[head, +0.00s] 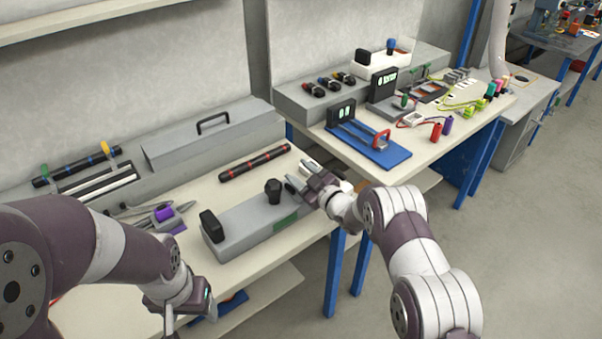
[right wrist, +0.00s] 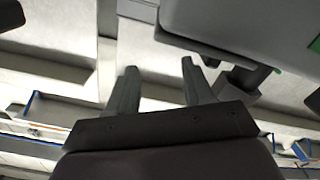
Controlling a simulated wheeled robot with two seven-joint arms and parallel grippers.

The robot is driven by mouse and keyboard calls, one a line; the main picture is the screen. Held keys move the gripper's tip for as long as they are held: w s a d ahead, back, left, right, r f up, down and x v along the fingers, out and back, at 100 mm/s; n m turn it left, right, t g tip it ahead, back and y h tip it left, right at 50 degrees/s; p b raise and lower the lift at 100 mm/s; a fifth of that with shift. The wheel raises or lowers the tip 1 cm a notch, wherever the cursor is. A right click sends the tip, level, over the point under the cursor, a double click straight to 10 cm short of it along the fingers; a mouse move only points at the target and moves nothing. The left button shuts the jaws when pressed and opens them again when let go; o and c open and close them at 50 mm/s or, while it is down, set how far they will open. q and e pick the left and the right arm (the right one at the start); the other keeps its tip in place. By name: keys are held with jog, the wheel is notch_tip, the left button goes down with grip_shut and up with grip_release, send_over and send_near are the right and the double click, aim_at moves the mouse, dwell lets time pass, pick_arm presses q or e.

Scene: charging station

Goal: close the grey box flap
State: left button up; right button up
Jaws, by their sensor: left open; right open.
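A long grey box (head: 243,229) lies on the near table, with a black block on its left end, a black knob on its right part and a green patch on its front. A second grey box (head: 214,133) with a black handle stands against the wall; its lid looks down. I cannot tell which part is the flap. My right gripper (head: 300,176) is open and empty at the right end of the long box; its two fingers (right wrist: 160,88) show apart in the right wrist view, below a grey body (right wrist: 235,45). My left gripper (head: 186,314) is open at the table's front edge, with fingertips partly cut off.
A dark rod with red bands (head: 254,162) lies behind the long box. Grey tools and a purple part (head: 164,214) lie to its left. The right table (head: 430,150) holds a blue board (head: 368,145) and several devices. Floor is clear at right.

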jog(key=shift+w+d, duration=0.1)
jog(key=shift+c, duration=0.9)
grip_shut()
jog(key=shift+o, duration=0.9)
grip_release()
jog(key=b+v, duration=0.1)
jog(key=v, duration=1.1)
jog(key=shift+s+d, duration=0.2)
jog(key=shift+s, duration=0.15)
